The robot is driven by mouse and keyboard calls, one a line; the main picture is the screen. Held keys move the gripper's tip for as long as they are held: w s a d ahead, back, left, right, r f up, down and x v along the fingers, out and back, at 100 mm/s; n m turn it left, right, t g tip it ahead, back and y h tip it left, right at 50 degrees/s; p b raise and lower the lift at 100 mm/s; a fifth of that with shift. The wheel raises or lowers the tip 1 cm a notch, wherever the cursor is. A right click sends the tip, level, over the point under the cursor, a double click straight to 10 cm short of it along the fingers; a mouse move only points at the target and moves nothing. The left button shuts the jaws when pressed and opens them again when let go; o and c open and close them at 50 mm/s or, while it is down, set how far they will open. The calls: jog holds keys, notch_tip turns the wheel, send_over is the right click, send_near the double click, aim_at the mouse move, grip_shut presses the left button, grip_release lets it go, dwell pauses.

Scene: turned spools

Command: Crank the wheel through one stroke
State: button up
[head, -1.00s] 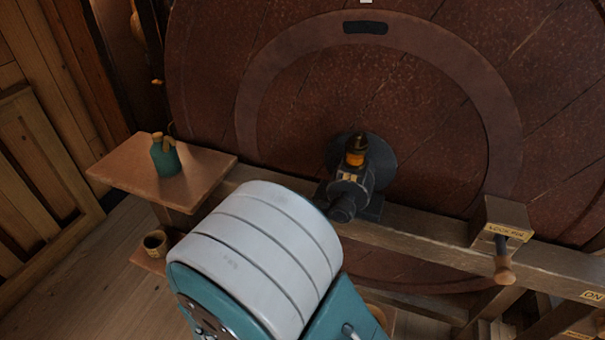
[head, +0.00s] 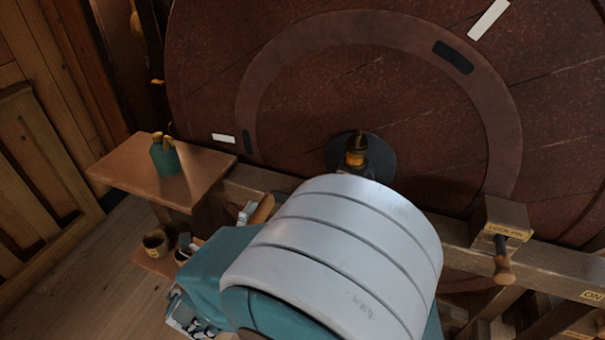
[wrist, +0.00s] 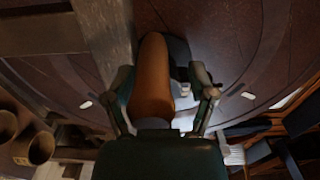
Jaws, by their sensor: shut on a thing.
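The large dark red-brown wheel (head: 400,110) fills the back of the head view, with a paler ring, dark slots and white marks on its face. A dark slot (head: 453,57) stands at the upper right of the ring. My gripper (wrist: 164,85) is shut around an orange-brown wooden handle (wrist: 153,62) in the wrist view, one finger on each side. In the head view the handle (head: 264,207) shows just left of my arm, low at the wheel's left side. How it joins the wheel is hidden.
A shelf (head: 125,172) holds a green oil can (head: 164,156) at the left, with cups (head: 155,243) below it. The hub (head: 356,155) is at the wheel's centre. A lock pin (head: 502,258) hangs from the frame beam at the right. The floor at lower left is open.

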jog(key=shift+w+d+r+m, duration=0.1)
jog(key=shift+r+m, duration=0.5)
jog(key=shift+r, duration=0.05)
jog(key=r+m, duration=0.2)
jog(key=r, duration=0.1)
jog(key=shift+d+r, duration=0.1)
jog(key=shift+d, duration=0.1)
jog(key=s+d+r+m, duration=0.4)
jog(key=d+r+m, duration=0.5)
jog(key=m, duration=0.2)
jog(key=shift+d+r+m, duration=0.25)
jog(key=shift+r+m, duration=0.15)
jog(key=shift+s, duration=0.15)
dwell(0.4)
jog(key=v, duration=1.1)
jog(key=shift+a, duration=0.15)
